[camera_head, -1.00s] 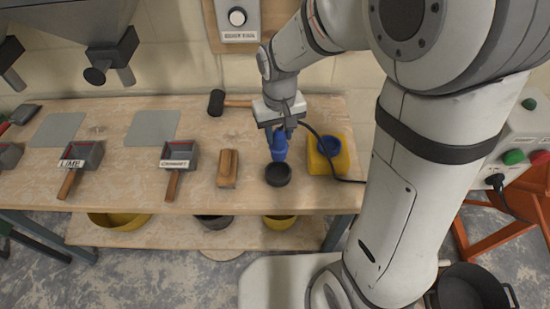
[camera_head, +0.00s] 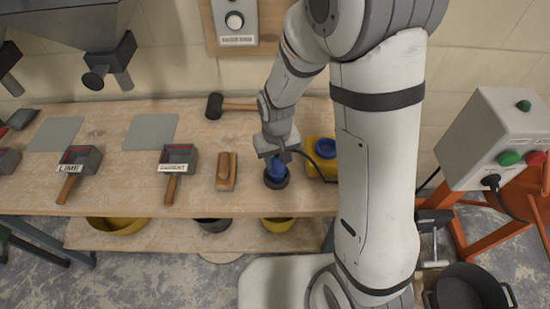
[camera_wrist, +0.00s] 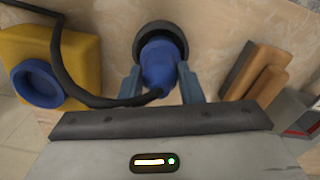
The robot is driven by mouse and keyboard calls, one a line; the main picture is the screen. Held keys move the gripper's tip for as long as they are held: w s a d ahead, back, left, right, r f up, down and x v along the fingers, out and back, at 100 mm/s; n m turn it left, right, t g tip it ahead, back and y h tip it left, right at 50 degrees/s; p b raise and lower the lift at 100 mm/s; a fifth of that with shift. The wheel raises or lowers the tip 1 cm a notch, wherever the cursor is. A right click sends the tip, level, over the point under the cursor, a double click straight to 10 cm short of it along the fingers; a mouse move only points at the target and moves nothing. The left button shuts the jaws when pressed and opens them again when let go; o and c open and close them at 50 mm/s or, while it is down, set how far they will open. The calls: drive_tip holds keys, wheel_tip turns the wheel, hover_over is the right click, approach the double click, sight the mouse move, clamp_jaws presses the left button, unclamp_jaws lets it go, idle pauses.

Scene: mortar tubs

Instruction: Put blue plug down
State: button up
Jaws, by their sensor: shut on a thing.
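The blue plug (camera_head: 276,169) is upright in the black round holder (camera_head: 283,184) on the wooden bench. My gripper (camera_head: 277,160) is right above it. In the wrist view, my gripper (camera_wrist: 162,88) has its two fingers on either side of the blue plug (camera_wrist: 158,66), shut on it. The plug's far end lies within the dark ring of the black holder (camera_wrist: 160,34); its depth inside is hidden. A black cable (camera_wrist: 85,98) runs from the plug to the left in the wrist view.
A yellow box with a blue socket (camera_head: 325,149) stands close at right. A brown wooden float (camera_head: 226,171) lies at left, with the cement scoop (camera_head: 178,160) beyond it. A mallet (camera_head: 216,105) lies behind. Bare bench shows between them.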

drive_tip(key=shift+f, duration=0.15)
drive_tip(key=o, duration=1)
wheel_tip(320, 180, up, 12)
drive_tip(key=r, duration=0.1)
drive_tip(key=shift+s+d+r+m+t, duration=0.55)
drive_tip(key=shift+s+d+r, duration=0.7)
drive_tip(key=shift+s+d, duration=0.8)
drive_tip(key=shift+s+d+r+m+t, duration=0.5)
drive_tip(key=shift+s+d+r, duration=0.8)
drive_tip(key=shift+s+d, duration=0.75)
drive_tip(key=shift+s+d+r+m+t, duration=0.5)
drive_tip(key=shift+s+d+r, duration=0.75)
drive_tip(key=shift+s+d, duration=0.8)
drive_tip(key=shift+s+a, duration=0.1)
